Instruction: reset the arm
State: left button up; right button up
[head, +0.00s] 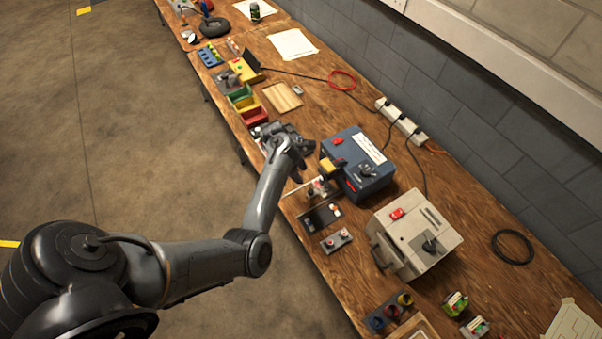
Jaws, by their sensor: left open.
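My left arm (262,205) comes in from the left and reaches over the near edge of the workbench. My left gripper (302,162) is at its end, above the bench just left of the blue box. It is open, with dark fingers; I see nothing held in it, though its jaws are small and partly hidden by the wrist. My right gripper does not show.
The wooden workbench (480,255) runs along a grey block wall. Close to my gripper stand a blue box (358,165) and a beige box (415,235). Red, yellow and green bins (243,98) lie farther off. A power strip (402,121) trails cables. The floor (150,140) is clear.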

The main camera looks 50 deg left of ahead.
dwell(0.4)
pick_arm(q)
jog(key=s+a+f+g, duration=0.1)
jog(key=s+f+g, duration=0.2)
jog(key=s+f, duration=0.65)
jog(key=s+d+r+m+g+y, duration=0.15)
jog(key=s+m+y, duration=0.5)
jog(key=s, duration=0.75)
jog(key=d+r+m+t+h, duration=0.3)
jog(key=d+r+m+t, duration=0.2)
jog(key=d+r+m, duration=1.4)
notch_tip(320, 180, up, 20)
jog(key=d+m+p, duration=0.1)
jog(key=p, duration=2)
jog(key=shift+w+d+f+m, duration=0.15)
jog(key=shift+f+m, duration=0.1)
jog(key=shift+m, duration=0.1)
